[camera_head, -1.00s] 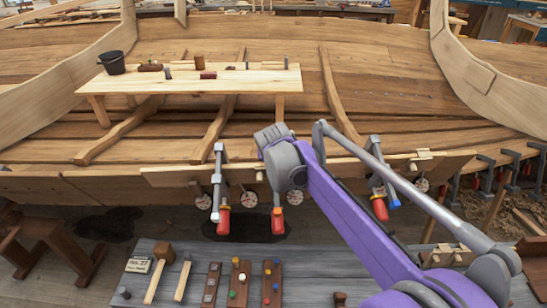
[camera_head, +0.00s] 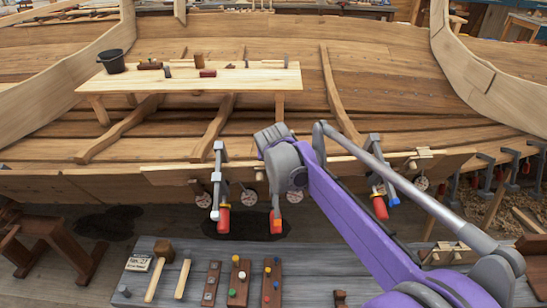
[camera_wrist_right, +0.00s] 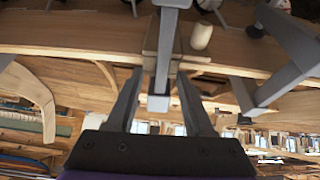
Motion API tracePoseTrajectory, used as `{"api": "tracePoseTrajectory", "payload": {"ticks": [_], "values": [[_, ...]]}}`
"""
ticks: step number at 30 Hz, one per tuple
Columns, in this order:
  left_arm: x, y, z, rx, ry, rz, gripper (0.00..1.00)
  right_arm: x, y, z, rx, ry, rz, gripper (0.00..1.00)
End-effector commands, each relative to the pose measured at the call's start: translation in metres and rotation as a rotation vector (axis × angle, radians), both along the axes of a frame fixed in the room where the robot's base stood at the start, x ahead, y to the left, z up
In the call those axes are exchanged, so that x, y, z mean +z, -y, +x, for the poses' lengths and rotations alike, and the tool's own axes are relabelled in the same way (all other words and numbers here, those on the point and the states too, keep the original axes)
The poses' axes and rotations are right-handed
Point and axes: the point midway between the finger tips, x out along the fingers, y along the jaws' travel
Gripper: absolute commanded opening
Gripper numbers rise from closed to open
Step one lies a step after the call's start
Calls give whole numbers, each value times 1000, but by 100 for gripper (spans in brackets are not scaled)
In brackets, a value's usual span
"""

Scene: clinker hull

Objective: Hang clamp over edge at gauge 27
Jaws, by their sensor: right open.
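Several grey bar clamps with red handles hang along the hull plank's edge (camera_head: 165,176). One clamp (camera_head: 218,185) is left of my right arm, and one (camera_head: 379,195) is right of it. A middle clamp (camera_head: 276,222) shows mostly its red handle; my arm hides the rest. My right gripper (camera_wrist_right: 158,78) is open in the right wrist view, with a grey clamp bar (camera_wrist_right: 165,50) between its fingers and visible gaps on both sides. In the head view its fingers are hidden behind my purple arm. A tag (camera_head: 138,263) reading about "No. 27" lies on the bench. My left gripper is not in view.
The grey bench (camera_head: 205,252) in front holds a mallet (camera_head: 164,250) and pegged wooden blocks. Round pale discs (camera_head: 249,195) sit below the plank edge. A plank table (camera_head: 190,78) with a bucket (camera_head: 111,61) stands inside the hull. More clamps (camera_head: 512,168) hang at far right.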

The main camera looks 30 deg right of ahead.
Motion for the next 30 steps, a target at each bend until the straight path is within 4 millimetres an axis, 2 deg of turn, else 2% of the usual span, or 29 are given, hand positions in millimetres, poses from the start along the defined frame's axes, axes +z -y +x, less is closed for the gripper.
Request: {"api": "tracePoseTrajectory", "payload": {"ticks": [7, 21, 30], "values": [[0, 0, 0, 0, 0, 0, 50, 4, -2, -3, 0, -1, 0, 52], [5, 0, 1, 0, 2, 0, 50, 68, -30, -53, 1, 0, 0, 52], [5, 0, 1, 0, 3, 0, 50, 81, -35, -63, 0, 0, 0, 52]]}}
